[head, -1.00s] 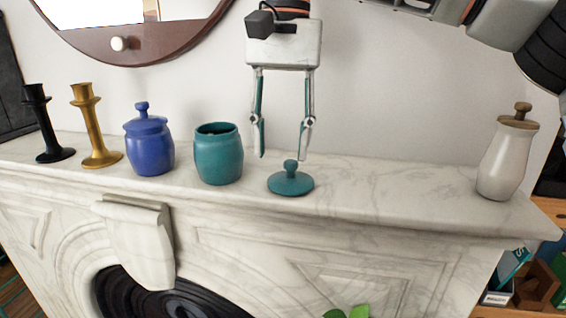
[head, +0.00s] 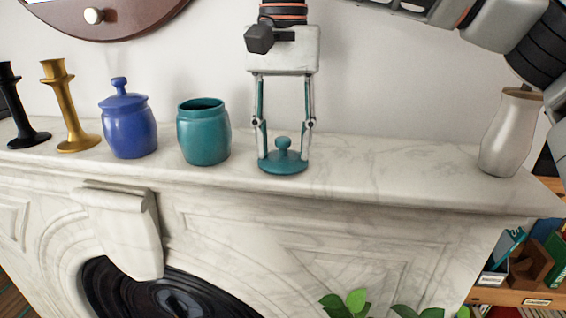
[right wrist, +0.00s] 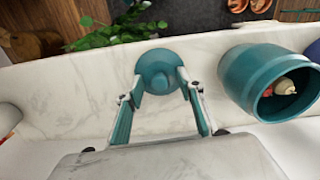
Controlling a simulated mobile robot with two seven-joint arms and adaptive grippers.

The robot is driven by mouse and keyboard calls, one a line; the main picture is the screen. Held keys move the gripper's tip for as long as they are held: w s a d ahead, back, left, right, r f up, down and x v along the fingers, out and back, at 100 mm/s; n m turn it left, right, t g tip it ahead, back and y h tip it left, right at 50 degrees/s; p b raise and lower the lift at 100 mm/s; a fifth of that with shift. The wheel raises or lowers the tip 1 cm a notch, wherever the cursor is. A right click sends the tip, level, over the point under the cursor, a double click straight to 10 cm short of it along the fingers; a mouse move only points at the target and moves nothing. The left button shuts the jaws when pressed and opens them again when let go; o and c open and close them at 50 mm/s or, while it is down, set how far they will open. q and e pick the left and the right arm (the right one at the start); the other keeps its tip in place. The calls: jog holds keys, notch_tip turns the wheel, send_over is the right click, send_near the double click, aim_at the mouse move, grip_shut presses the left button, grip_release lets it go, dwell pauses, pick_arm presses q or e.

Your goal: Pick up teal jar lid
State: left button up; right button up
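The teal jar lid (head: 283,165) lies flat on the marble mantel with its round knob up. It also shows in the right wrist view (right wrist: 157,62). My right gripper (head: 284,155) points down over it, open, with one finger on each side of the knob and the tips near the lid's top. I cannot tell whether the tips touch the lid. The open teal jar (head: 203,138) stands upright to the left of the lid. In the right wrist view, small pale and red things show inside the jar (right wrist: 252,82). My left gripper is not in view.
A lidded blue jar (head: 129,132), a gold candlestick (head: 70,110) and a black candlestick (head: 20,115) stand left on the mantel (head: 390,170). The mantel between lid and white jar is clear. Green leaves (head: 352,303) show below.

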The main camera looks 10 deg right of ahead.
jog(key=shift+r, duration=0.1)
grip_shut()
jog(key=shift+r, duration=0.1)
